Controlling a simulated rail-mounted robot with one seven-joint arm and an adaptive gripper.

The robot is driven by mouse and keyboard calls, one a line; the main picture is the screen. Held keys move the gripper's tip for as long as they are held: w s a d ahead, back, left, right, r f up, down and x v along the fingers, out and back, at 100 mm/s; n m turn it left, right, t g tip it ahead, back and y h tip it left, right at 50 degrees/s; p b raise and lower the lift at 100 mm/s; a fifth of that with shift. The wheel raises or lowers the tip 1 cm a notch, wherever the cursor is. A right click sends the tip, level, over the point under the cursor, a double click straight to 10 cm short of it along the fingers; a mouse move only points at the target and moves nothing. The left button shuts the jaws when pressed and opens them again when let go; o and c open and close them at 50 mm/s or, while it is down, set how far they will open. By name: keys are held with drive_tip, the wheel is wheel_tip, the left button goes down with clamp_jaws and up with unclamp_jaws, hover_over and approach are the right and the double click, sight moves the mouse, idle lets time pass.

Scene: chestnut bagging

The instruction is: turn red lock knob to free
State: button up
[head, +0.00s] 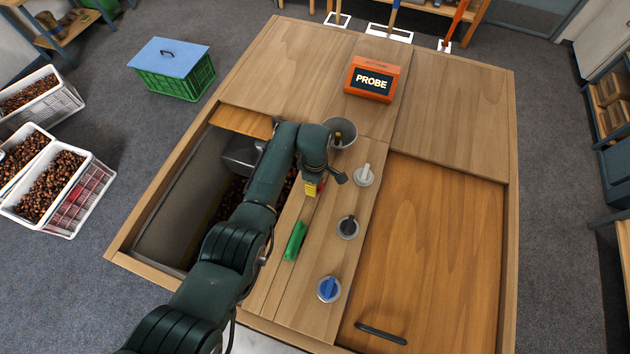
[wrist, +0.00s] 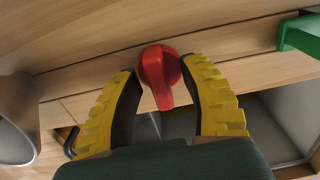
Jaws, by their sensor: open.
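The red lock knob (wrist: 158,68) is in the wrist view, set in a wooden strip at the edge of the bench opening. Its bar points down in that picture, toward my palm. My gripper (wrist: 163,72) is open, with its yellow-ribbed fingers on either side of the knob. The right finger looks closer to the knob than the left; I cannot tell whether either touches. In the head view my gripper (head: 314,188) is over the wooden strip left of the white knob. The arm and fingers mostly hide the red knob there.
White (head: 365,175), black (head: 348,226) and blue (head: 328,289) knobs line the strip to the right. A green handle (head: 295,240) lies nearer the front. A grey cup (head: 345,130) stands just behind my gripper. The PROBE box (head: 372,78) is farther back.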

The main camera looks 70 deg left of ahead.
wheel_tip(320, 180, up, 12)
idle(0.4)
idle(0.4)
